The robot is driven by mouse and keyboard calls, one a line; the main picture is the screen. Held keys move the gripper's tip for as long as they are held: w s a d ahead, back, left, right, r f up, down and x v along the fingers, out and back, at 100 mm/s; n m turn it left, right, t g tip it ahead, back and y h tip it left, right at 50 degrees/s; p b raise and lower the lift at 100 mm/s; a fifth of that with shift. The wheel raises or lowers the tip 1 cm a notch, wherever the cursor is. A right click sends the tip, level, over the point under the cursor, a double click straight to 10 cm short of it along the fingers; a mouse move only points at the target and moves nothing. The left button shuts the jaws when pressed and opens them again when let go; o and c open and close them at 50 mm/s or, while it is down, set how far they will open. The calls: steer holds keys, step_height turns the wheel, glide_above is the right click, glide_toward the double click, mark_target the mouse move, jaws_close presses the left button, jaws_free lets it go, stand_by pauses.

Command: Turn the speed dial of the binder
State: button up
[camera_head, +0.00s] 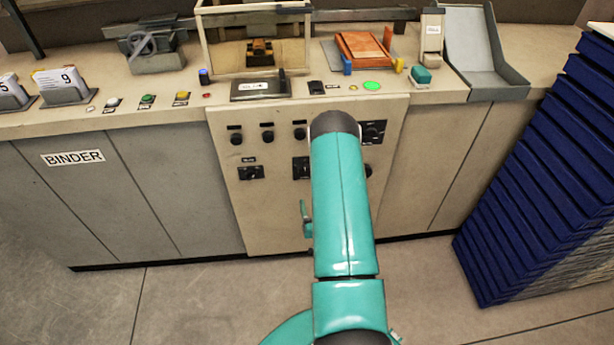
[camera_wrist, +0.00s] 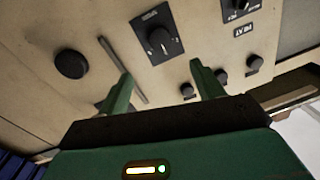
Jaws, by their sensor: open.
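In the wrist view, a black pointer dial (camera_wrist: 162,41) on a dark plate sits on the binder's cream panel (camera_wrist: 95,20). Its label is too small to read, so I cannot tell whether it is the speed dial. My gripper (camera_wrist: 161,68) is open, its two green fingers apart and the dial just beyond the gap between them. The fingers appear clear of the dial. In the head view, my teal arm hides part of the binder panel (camera_head: 225,160) and my gripper. A dial (camera_head: 373,132) at the panel's upper right also shows there.
A round black knob (camera_wrist: 70,63) and a slot (camera_wrist: 125,70) lie left of the dial in the wrist view. Small knobs (camera_wrist: 222,76) lie to its right. Blue stacked books or boards (camera_head: 540,170) stand right of the binder. The floor in front (camera_head: 190,300) is clear.

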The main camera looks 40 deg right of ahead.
mark_target(305, 172)
steer(key=x, duration=1.3)
steer(key=shift+w+d, duration=0.2)
steer(key=shift+w, duration=0.05)
steer(key=c, duration=1)
steer(key=shift+n, duration=0.3)
steer(key=n, duration=0.5)
steer(key=shift+w+a+n+g, duration=0.1)
steer(key=shift+a+n+g, duration=0.05)
steer(key=shift+n+g, duration=0.25)
steer(key=n, duration=0.4)
steer(key=shift+n+g, duration=0.3)
steer(key=shift+n, duration=0.1)
steer(key=o, duration=1)
